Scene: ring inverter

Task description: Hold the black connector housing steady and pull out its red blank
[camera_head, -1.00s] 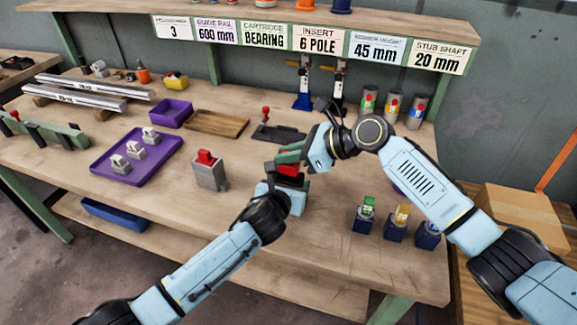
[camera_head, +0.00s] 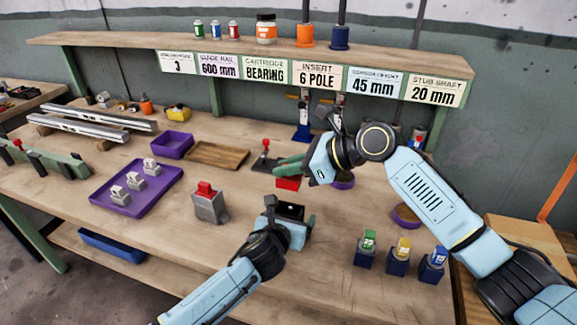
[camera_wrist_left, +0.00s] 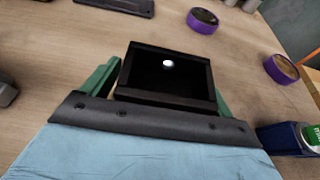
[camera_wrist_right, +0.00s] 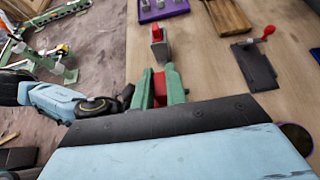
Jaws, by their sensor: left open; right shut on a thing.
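The black connector housing (camera_head: 291,211) stands upright on the table, its top open. In the left wrist view the housing (camera_wrist_left: 163,98) shows a hollow, dark inside with a bright spot at the bottom. My left gripper (camera_wrist_left: 165,95) is open, with its green fingers on either side of the housing; whether they touch it I cannot tell. My right gripper (camera_head: 287,166) is shut on the red blank (camera_head: 288,183) and holds it in the air above and clear of the housing. The blank (camera_wrist_right: 159,90) shows between the green fingers in the right wrist view.
A grey block with a red top (camera_head: 209,205) stands left of the housing. A purple tray (camera_head: 118,203) with small grey parts lies farther left. Coloured-top blocks (camera_head: 402,250) stand at the right. Purple round dishes (camera_head: 405,216) and a black lever plate (camera_head: 275,160) lie behind.

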